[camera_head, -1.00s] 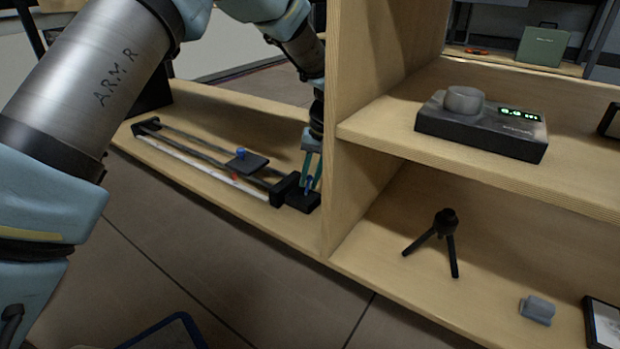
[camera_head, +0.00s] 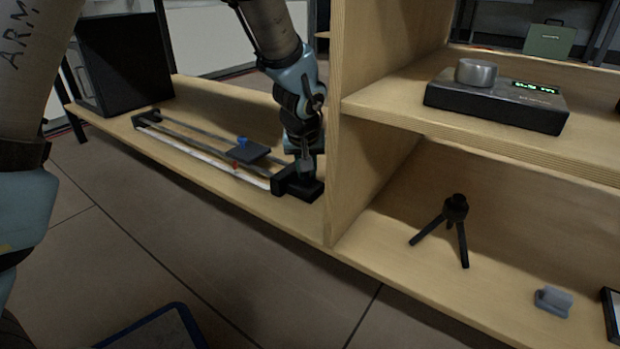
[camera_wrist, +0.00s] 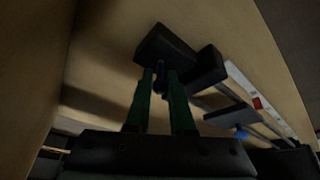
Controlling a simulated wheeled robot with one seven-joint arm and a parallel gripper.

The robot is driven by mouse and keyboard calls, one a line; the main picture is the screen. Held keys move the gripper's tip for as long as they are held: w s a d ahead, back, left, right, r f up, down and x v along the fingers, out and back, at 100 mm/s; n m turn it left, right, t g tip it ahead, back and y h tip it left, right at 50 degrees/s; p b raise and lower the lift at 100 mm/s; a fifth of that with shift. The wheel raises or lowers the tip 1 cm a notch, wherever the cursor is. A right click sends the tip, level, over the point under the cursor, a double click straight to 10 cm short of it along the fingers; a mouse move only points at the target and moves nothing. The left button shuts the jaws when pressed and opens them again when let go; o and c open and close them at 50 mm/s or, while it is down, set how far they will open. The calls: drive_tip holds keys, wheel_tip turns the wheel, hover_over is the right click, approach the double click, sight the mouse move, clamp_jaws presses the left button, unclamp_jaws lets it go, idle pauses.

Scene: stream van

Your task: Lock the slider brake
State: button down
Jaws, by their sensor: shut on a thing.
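The slider lies along the lower shelf, with two dark rails (camera_head: 195,141) and a flat black carriage (camera_head: 250,153) with a blue knob (camera_head: 242,142) on it. A black end block (camera_head: 311,190) sits at its near right end, close to the wooden upright. My gripper (camera_head: 305,176) points down at this block.
A wooden upright (camera_head: 350,130) stands close to the right of my gripper. A black box (camera_head: 125,62) stands at the shelf's far left. Right of the upright are a small tripod (camera_head: 456,209), a grey clip-like part (camera_head: 553,301) and, above, a device with a display (camera_head: 497,101).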

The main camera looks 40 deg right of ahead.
drive_tip(key=shift+s+a+f+t+h+b, duration=0.1)
drive_tip(key=shift+a+f+t+h+b, duration=0.15)
drive_tip(key=shift+h, duration=0.25)
drive_tip(key=shift+s+a+t+h+b, duration=0.1)
drive_tip(key=shift+a+t+h+b, duration=0.15)
drive_tip(key=shift+h, duration=0.25)
drive_tip(key=shift+a+f+h, duration=0.1)
drive_tip(key=shift+a+h, duration=0.25)
drive_tip(key=shift+h, duration=0.45)
drive_tip(key=c, duration=0.8)
unclamp_jaws()
drive_tip(key=p+v, duration=0.6)
drive_tip(key=v, duration=0.4)
drive_tip(key=shift+s+a+r+p, duration=0.2)
drive_tip(key=shift+a+p, duration=0.1)
